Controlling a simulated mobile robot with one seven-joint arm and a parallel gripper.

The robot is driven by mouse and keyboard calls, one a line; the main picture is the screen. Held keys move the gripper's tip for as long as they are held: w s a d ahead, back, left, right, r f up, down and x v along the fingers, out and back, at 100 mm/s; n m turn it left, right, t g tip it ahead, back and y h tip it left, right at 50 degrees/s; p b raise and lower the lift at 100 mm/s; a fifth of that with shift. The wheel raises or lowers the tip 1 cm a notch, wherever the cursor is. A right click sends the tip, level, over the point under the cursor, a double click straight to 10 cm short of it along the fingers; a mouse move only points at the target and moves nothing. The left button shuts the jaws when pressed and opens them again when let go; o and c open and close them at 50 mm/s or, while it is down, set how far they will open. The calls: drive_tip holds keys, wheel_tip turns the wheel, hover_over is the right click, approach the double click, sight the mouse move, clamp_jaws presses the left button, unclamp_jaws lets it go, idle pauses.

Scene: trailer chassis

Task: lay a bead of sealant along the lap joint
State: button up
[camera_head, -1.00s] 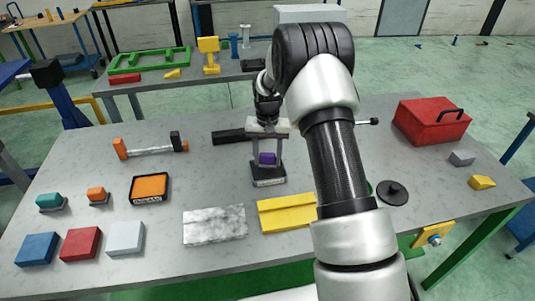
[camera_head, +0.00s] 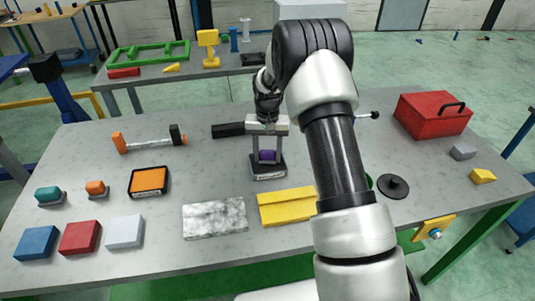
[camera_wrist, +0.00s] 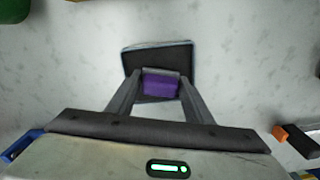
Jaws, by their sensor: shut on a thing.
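My gripper (camera_head: 267,160) is shut on a small purple block (camera_wrist: 160,84), which shows between its two fingers in both views. The fingers point down at a black, shallow, square tray or pad (camera_head: 268,174) with a pale label on its front edge. The block is over this tray; I cannot tell whether it rests on it. In the wrist view the tray (camera_wrist: 178,58) lies beyond the fingertips. A yellow plate (camera_head: 286,207) with a raised step along its length lies to the front, partly hidden by my arm. A mottled grey-white plate (camera_head: 214,219) lies left of it.
A red toolbox (camera_head: 432,114) and black disc (camera_head: 393,187) are right. Bare tabletop surrounds the tray.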

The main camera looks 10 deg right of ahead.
sight(268, 151)
drive_tip(key=shift+f+b, duration=0.5)
drive_tip(key=shift+f, duration=0.1)
idle(1.5)
drive_tip(key=shift+r, duration=0.15)
drive_tip(key=shift+r+p, duration=1.85)
drive_tip(key=shift+r, duration=1.6)
